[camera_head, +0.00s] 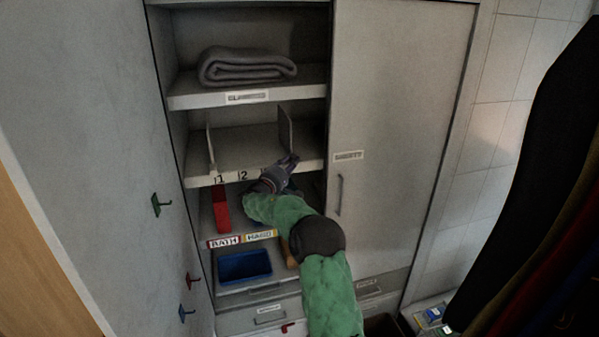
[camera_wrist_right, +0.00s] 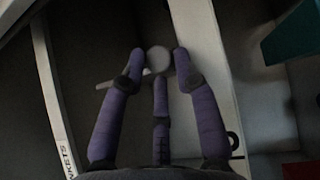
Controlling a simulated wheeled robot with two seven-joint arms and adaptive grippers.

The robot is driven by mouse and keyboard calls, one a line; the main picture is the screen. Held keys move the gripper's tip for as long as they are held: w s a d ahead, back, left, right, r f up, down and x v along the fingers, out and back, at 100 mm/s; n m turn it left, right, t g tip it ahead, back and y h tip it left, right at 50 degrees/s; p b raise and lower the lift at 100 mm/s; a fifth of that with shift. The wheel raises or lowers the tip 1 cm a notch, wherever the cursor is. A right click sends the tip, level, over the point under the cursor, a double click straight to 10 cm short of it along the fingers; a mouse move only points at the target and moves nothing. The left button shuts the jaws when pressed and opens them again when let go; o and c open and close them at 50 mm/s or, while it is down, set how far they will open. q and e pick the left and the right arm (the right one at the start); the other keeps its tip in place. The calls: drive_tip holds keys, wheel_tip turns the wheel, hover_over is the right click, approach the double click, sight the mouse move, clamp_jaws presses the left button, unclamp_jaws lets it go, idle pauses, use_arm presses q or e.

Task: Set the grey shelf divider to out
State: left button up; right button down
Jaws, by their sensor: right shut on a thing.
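The grey shelf divider (camera_head: 285,130) stands upright on the middle shelf, right of centre in the head view. My right gripper (camera_head: 287,162) is at its lower front end, by the shelf's front edge. In the right wrist view my right gripper (camera_wrist_right: 156,70) has its purple fingers closed around a small round grey knob (camera_wrist_right: 158,58); most of the divider is hard to make out there. A paler upright panel (camera_head: 210,148) stands at the left of the same shelf. Marks "1" (camera_head: 219,179) and "2" (camera_head: 242,175) are on the shelf edge. My left gripper is not in view.
A folded grey blanket (camera_head: 246,66) lies on the shelf above. A red upright piece (camera_head: 221,209) and a blue bin (camera_head: 244,266) are below. A closed cabinet door (camera_head: 392,130) stands right. Coloured hooks (camera_head: 160,204) are on the left wall.

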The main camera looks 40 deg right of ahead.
drive_tip(key=a, duration=0.1)
drive_tip(key=w+a+f+b, duration=0.1)
drive_tip(key=shift+w+a+f+b, duration=0.1)
drive_tip(key=shift+w+a+b, duration=0.2)
drive_tip(key=shift+a, duration=0.1)
drive_tip(key=c, duration=1.1)
unclamp_jaws()
drive_tip(key=shift+o, duration=0.2)
drive_tip(key=shift+r, duration=0.25)
drive_tip(key=shift+r, duration=0.1)
drive_tip(key=v, duration=1.2)
